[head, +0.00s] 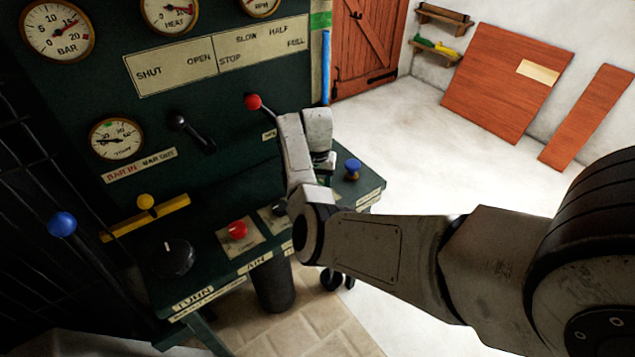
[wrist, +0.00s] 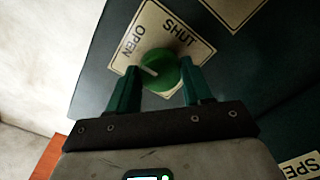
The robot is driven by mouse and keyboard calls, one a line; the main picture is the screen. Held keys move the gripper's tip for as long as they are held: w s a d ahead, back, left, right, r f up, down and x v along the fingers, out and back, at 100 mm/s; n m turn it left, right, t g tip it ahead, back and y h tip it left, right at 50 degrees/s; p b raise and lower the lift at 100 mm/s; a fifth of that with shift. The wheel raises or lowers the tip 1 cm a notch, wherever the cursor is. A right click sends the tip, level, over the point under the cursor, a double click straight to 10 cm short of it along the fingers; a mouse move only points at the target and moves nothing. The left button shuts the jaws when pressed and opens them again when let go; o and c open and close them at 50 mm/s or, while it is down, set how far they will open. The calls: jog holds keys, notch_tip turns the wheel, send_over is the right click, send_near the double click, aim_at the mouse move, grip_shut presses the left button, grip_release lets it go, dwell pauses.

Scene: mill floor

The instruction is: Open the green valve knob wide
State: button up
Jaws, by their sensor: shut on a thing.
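The green valve knob (wrist: 160,74) shows in the wrist view, in front of a cream plate (wrist: 150,22) lettered OPEN and SHUT. Its white pointer mark points left, on the OPEN side, a little below that word. My gripper (wrist: 161,68) has one dark green finger on each side of the knob and is shut on it. In the head view my gripper (head: 322,158) is at the right end of the dark green console, and the knob is hidden behind it.
A red-tipped lever (head: 253,102) stands just left of my gripper. The console shelf carries a blue knob (head: 352,168), a red button (head: 237,230) and a black dial (head: 172,258). Gauges line the panel. Pale floor (head: 410,150) is clear to the right, before leaning wooden boards (head: 500,85).

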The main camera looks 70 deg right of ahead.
jog(key=o, duration=1)
jog(key=shift+o, duration=0.2)
notch_tip(320, 180, up, 11)
jog(key=shift+b, duration=0.4)
jog(key=s+a+f+n+h, duration=0.1)
jog(key=s+a+f+n, duration=0.3)
jog(key=a, duration=0.4)
jog(key=s+a+f+n+h, duration=0.1)
jog(key=s+a+f+n, duration=0.2)
jog(key=a+f, duration=0.45)
jog(key=s+a+n+y, duration=0.1)
jog(key=s+a+n, duration=0.2)
jog(key=a, duration=0.7)
jog(key=s+a+n+t, duration=0.1)
jog(key=s+a+n, duration=0.3)
jog(key=s+a, duration=0.3)
jog(key=a, duration=0.2)
jog(key=shift+s+a+f+n+y, duration=0.25)
jog(key=shift+a+f+n+y, duration=0.05)
jog(key=shift+a+f+y, duration=0.1)
